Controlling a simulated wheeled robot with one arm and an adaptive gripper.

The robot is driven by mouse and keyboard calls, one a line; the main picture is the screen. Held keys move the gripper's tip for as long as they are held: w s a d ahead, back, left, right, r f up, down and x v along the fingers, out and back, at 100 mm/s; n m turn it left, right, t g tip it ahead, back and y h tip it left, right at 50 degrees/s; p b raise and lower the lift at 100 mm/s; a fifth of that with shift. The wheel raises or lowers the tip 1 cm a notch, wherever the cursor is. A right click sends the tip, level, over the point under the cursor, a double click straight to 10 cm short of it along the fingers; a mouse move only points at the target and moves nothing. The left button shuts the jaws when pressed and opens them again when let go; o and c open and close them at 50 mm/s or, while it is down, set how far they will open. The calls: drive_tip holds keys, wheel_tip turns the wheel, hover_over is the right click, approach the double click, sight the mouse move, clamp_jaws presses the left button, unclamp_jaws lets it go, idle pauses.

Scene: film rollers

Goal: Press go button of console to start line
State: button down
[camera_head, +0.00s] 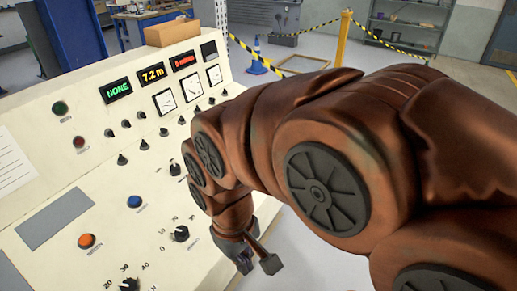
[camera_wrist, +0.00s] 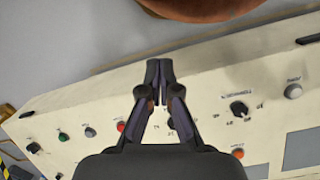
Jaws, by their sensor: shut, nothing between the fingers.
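The console (camera_head: 60,215) is a cream sloped panel filling the left of the head view. Its buttons there include a green one (camera_head: 60,108), a dark red one (camera_head: 79,142), a blue one (camera_head: 134,201) and an orange one (camera_head: 87,241). Their labels are too small to read, so I cannot tell which is go. My gripper (camera_head: 245,265) is shut and empty near the console's right edge. In the wrist view my gripper (camera_wrist: 158,68) is in front of the panel, touching no button that I can see. My arm hides part of the console.
Black knobs (camera_head: 181,234) and small switches stand up from the panel. Displays read NONE (camera_head: 118,90) and 7.2 m (camera_head: 152,77), beside a red display (camera_head: 183,61) and several dials. Behind are a blue cone (camera_head: 257,58), a yellow post (camera_head: 343,38) and open floor.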

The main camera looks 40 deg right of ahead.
drive_tip(key=w+d+r+n+t+h+p, duration=0.1)
drive_tip(key=w+d+r+n+t+h, duration=0.2)
drive_tip(key=w+d, duration=0.85)
drive_tip(key=w+d+r+n+t+h, duration=0.35)
drive_tip(key=w+d, duration=0.45)
drive_tip(key=d, duration=0.6)
drive_tip(key=w+d+r+n+t+h+p, duration=0.1)
drive_tip(key=w+d+r+n+t+h, duration=0.2)
drive_tip(key=w+d, duration=0.85)
drive_tip(key=w+d+f+n+t+y, duration=0.2)
drive_tip(key=w+d+f+n+y, duration=0.15)
drive_tip(key=d+n, duration=0.35)
wheel_tip(320, 180, down, 11)
drive_tip(key=a+n+t+y+p, duration=0.1)
drive_tip(key=n+y, duration=0.4)
drive_tip(key=n, duration=0.3)
drive_tip(key=shift+a+y, duration=0.25)
drive_tip(key=shift+y, duration=0.15)
drive_tip(key=shift+n+t, duration=0.25)
